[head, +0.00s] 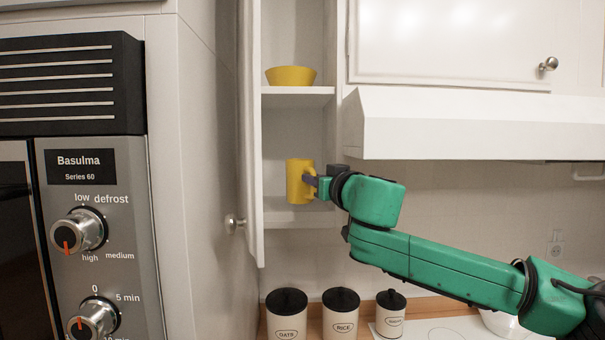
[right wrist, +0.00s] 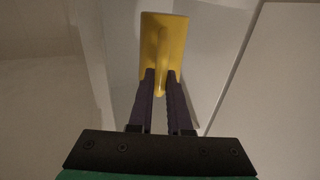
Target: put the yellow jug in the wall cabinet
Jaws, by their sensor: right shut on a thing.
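The yellow jug (head: 299,182) is upright at the opening of the wall cabinet (head: 297,137), level with the space above its lowest shelf. My right gripper (head: 312,182) is shut on the jug's handle, coming from the right. In the right wrist view the jug (right wrist: 172,40) shows ahead, its handle between the two dark fingers (right wrist: 160,88). I cannot tell whether the jug touches the shelf. The cabinet door (head: 249,140) stands open on the left. My left gripper is not in view.
A yellow bowl (head: 291,76) sits on the shelf above. A white range hood (head: 460,125) is right of the cabinet, above my right arm. Several canisters (head: 340,312) stand on the counter below. A microwave (head: 85,200) fills the left side.

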